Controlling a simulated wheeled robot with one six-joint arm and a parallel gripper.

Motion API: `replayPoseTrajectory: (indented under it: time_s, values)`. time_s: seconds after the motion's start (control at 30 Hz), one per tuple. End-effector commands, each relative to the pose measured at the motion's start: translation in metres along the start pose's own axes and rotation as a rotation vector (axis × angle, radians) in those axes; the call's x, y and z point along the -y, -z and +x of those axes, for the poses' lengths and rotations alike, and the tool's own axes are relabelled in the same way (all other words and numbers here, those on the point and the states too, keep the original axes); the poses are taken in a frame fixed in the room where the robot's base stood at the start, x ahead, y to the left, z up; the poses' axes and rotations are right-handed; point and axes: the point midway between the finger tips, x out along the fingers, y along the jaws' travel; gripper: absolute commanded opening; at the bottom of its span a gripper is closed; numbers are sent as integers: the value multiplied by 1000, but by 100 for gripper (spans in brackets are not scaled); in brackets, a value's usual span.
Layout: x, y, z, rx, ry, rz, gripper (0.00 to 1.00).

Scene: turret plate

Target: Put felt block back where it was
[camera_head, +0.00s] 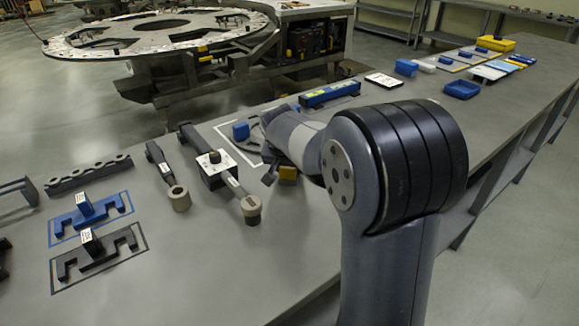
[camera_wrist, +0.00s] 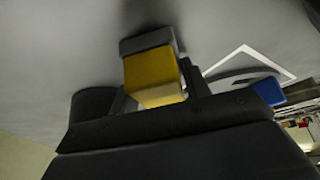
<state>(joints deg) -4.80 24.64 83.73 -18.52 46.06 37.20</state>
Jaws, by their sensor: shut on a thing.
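The felt block is a yellow block (camera_wrist: 153,75) with a grey layer (camera_wrist: 147,41) on its far end. My gripper (camera_wrist: 152,90) is shut on it, with a dark finger on each side.
A white square outline (camera_head: 222,130) on the bench holds a blue block (camera_head: 240,131) and a grey round part. Torque tools (camera_head: 228,185) lie to the left. A blue level-like tool (camera_head: 330,94) lies behind my arm. Blue (camera_head: 85,207) and black fixtures sit at the front left.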

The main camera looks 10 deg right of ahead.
Motion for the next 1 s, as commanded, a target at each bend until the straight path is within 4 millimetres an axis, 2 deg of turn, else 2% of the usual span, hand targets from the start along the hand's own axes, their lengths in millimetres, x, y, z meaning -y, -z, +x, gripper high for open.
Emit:
replayPoseTrajectory:
  time_s: [0.07,0.1,0.37,0.7,0.87,1.0]
  values:
    - [0,-1,2,0,0,0,20]
    - [0,-2,3,0,0,0,46]
    - [0,-1,2,0,0,0,67]
    - [0,1,-4,-1,1,0,67]
    - [1,2,-31,-5,2,0,67]
    - [1,2,-63,-5,3,0,67]
